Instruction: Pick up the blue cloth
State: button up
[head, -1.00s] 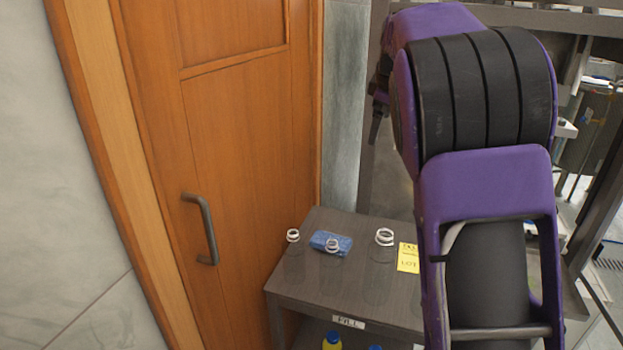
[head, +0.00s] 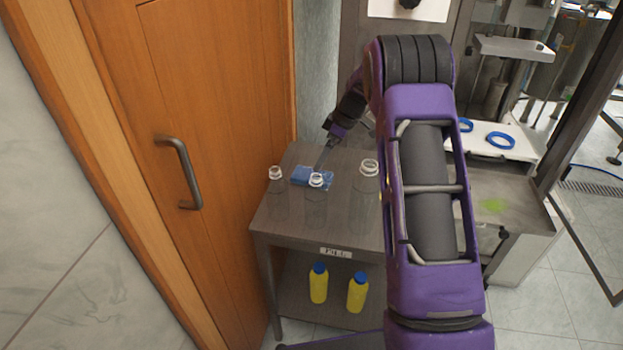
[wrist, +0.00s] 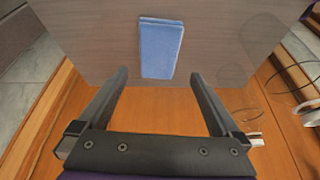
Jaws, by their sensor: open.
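The blue cloth (head: 313,176) lies folded on the dark table (head: 281,207) in the head view, behind a clear bottle. In the wrist view the cloth (wrist: 161,47) lies flat beyond and between my two fingertips. My gripper (wrist: 158,76) is open with nothing between its fingers there. In the head view my gripper (head: 325,157) is at the back edge of the cloth, small and partly hard to make out. I cannot tell whether it touches the cloth.
Clear bottles stand on the table: a left one (head: 276,188), a middle one (head: 315,200) and a right one (head: 367,190). Two yellow bottles (head: 319,284) with blue caps are on the lower shelf. A wooden door (head: 215,90) is close on the left. Blue rings (head: 500,141) lie at right.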

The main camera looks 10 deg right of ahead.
aim_at(301, 175)
jog(key=x, duration=0.8)
jog(key=shift+w, duration=0.2)
jog(key=c, duration=1.1)
